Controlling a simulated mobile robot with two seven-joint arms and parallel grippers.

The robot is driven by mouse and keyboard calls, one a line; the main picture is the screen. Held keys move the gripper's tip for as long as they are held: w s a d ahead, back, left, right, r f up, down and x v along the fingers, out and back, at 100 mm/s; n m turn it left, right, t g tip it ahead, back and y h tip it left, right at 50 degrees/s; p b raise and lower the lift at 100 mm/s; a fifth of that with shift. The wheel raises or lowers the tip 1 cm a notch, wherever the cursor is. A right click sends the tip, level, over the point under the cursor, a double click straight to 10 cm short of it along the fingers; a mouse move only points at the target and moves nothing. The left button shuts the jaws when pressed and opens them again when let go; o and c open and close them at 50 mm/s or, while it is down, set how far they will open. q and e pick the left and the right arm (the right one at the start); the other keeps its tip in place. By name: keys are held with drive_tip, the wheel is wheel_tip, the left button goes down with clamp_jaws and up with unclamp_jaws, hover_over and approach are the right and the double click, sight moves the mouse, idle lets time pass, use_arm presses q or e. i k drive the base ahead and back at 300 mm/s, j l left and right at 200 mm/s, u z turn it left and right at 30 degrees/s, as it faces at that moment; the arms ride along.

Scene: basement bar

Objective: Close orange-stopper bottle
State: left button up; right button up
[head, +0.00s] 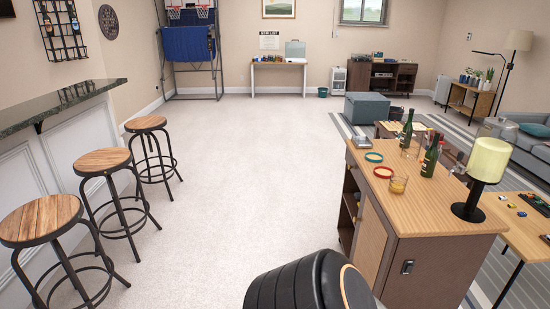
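Two dark green bottles stand upright on the wooden cabinet (440,205) at the right. One bottle (406,132) stands near the cabinet's far end. The other bottle (430,160) stands closer, behind the lamp. Their tops are too small to tell whether either has an orange stopper or is open. Neither of my grippers is in view.
Several bar stools (104,162) line the counter (60,98) at the left. The carpet (240,150) between is clear.

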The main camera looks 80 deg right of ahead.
sight(431, 157)
drive_tip(key=z, duration=3.35)
